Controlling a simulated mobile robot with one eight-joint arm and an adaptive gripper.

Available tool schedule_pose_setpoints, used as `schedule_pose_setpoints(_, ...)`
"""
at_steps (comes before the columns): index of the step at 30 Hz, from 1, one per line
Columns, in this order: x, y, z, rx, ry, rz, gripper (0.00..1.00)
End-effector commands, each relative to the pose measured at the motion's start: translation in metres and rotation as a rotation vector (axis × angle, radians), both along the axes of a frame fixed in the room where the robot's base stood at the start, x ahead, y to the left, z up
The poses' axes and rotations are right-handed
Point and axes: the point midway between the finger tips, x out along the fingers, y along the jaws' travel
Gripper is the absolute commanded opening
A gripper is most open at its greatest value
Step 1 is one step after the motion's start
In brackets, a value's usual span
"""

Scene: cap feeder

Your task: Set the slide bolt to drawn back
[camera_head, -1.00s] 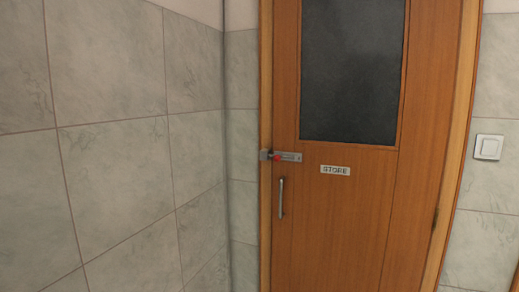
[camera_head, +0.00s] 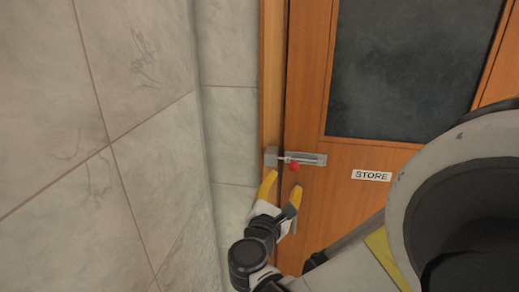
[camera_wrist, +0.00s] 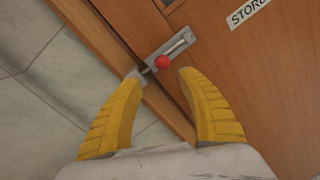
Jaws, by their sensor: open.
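The slide bolt (camera_head: 312,160) is a grey metal plate and rod on the wooden door, with a red knob (camera_head: 295,167). The rod seems to reach left across the door gap to a keeper (camera_head: 270,156) on the frame. My gripper (camera_head: 283,182) is open and empty, its yellow fingers pointing up just below the bolt. In the wrist view the red knob (camera_wrist: 162,62) shows just beyond the fingertips, centred between them. The fingers look apart from the knob. The left fingertip (camera_wrist: 132,80) partly covers the keeper end.
The door has a dark window (camera_head: 400,70) and a STORE sign (camera_head: 371,175) right of the bolt. A tiled wall (camera_head: 110,130) stands close on the left. The door handle is not visible now.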

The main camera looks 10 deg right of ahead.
Motion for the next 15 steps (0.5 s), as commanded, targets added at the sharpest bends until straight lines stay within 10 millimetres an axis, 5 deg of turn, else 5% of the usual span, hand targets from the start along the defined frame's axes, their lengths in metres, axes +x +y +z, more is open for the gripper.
schedule_pose_setpoints(15,0.080,-0.042,-0.001,0.006,0.001,-0.004,0.47)
